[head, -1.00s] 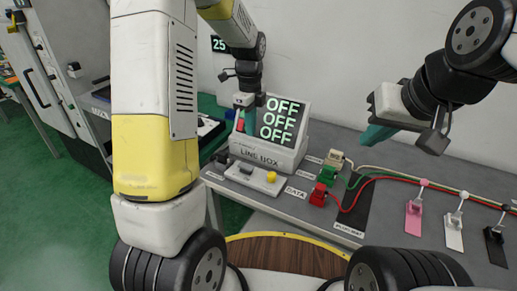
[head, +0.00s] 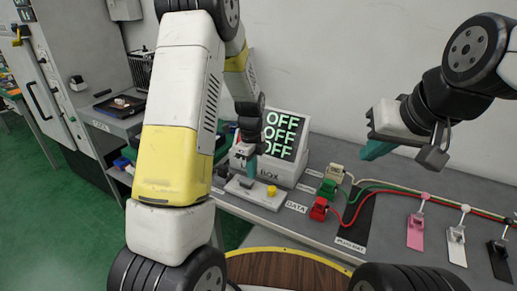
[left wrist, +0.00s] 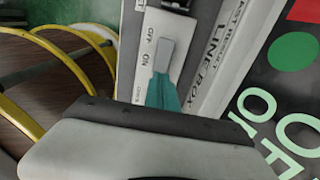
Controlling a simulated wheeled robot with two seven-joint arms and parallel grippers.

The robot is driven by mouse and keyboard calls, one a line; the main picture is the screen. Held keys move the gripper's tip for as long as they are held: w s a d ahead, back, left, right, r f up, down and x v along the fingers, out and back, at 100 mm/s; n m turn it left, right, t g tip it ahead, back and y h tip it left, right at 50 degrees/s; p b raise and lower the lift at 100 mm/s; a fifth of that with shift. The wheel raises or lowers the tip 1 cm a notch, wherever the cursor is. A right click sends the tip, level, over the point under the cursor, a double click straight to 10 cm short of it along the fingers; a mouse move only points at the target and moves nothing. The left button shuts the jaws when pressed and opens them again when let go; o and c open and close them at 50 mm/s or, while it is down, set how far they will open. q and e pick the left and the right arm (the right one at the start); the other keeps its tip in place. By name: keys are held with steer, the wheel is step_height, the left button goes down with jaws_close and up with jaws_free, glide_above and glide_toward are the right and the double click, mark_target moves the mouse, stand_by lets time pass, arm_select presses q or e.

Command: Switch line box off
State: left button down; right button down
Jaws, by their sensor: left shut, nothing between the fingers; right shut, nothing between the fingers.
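The line box (head: 282,172) is a white housing on the grey bench, with a sloped dark display (head: 281,135) showing OFF on three lines. It also shows in the left wrist view (left wrist: 208,62), beside a strip marked OFF and ON with a grey lever (left wrist: 165,52). My left gripper (head: 250,168) is shut and empty, low at the box's front left. Its teal fingertips (left wrist: 163,92) overlap the lever's lower end in the left wrist view; I cannot tell whether they touch. My right gripper (head: 376,149) is shut and empty, above the bench to the right.
A pale panel with a yellow knob (head: 271,191) sits in front of the box. Red (head: 319,209) and green (head: 328,187) connectors with cables lie to the right, near a black mat (head: 356,217). Pink (head: 415,231), white and black clips stand farther right.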

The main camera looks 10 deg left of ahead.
arm_select(q)
steer(key=shift+f, duration=1.1)
steer(key=shift+d+f, duration=0.1)
steer(key=shift+f, duration=0.15)
steer(key=shift+r, duration=0.8)
step_height(320, 180, up, 14)
steer(key=s+d, duration=0.1)
steer(key=d, duration=0.1)
steer(key=shift+d+f, duration=0.15)
steer(key=shift+d, duration=0.2)
